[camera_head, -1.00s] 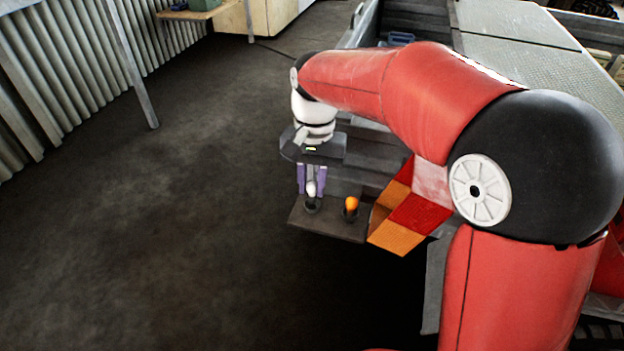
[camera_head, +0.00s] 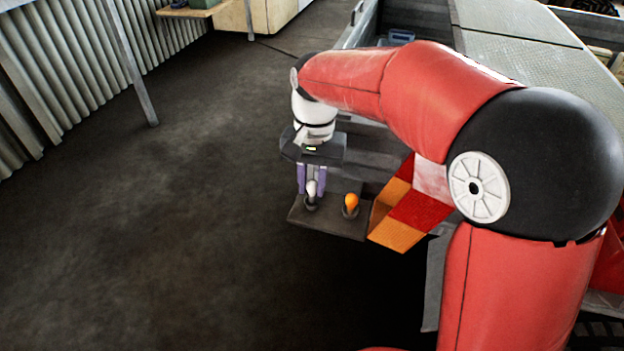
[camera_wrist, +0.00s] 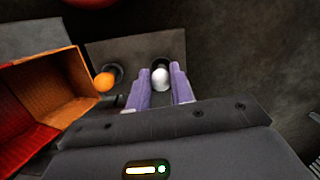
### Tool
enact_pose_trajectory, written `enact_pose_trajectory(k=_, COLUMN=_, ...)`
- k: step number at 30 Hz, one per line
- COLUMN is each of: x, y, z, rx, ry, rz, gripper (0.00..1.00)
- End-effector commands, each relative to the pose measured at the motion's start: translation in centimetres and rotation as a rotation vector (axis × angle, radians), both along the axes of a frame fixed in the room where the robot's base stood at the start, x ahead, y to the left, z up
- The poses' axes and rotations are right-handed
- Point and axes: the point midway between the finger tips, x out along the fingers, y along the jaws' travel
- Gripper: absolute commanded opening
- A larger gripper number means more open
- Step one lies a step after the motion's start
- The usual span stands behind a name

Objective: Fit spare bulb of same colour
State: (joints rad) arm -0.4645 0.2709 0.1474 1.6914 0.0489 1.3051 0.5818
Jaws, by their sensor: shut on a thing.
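A white bulb (camera_head: 311,188) stands upright at a dark round holder on a small grey plate (camera_head: 352,231). My gripper (camera_head: 311,187) is above the plate with its purple fingers on either side of the white bulb, shut on it. The bulb also shows between the fingers in the wrist view (camera_wrist: 161,79). An orange bulb (camera_head: 351,202) stands in the other holder, to the right in the head view and to the left in the wrist view (camera_wrist: 104,82). I cannot tell how deep the white bulb sits in its holder.
A lamp housing with red and orange panels (camera_head: 418,209) is right beside the plate. Grey side boards and a metal deck (camera_head: 520,50) lie behind my arm. The dark floor (camera_head: 170,220) to the left is clear.

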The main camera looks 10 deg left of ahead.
Motion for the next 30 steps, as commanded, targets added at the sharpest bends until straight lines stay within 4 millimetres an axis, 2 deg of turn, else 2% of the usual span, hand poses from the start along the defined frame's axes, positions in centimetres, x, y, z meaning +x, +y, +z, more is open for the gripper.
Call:
enact_pose_trajectory(k=23, x=0.0, y=0.0, z=-1.2, rx=0.000, ry=0.000, rz=0.000, gripper=0.09)
enact_pose_trajectory(k=24, x=0.0, y=0.0, z=-1.2, rx=0.000, ry=0.000, rz=0.000, gripper=0.24)
enact_pose_trajectory(k=30, x=0.0, y=0.0, z=-1.2, rx=0.000, ry=0.000, rz=0.000, gripper=0.47)
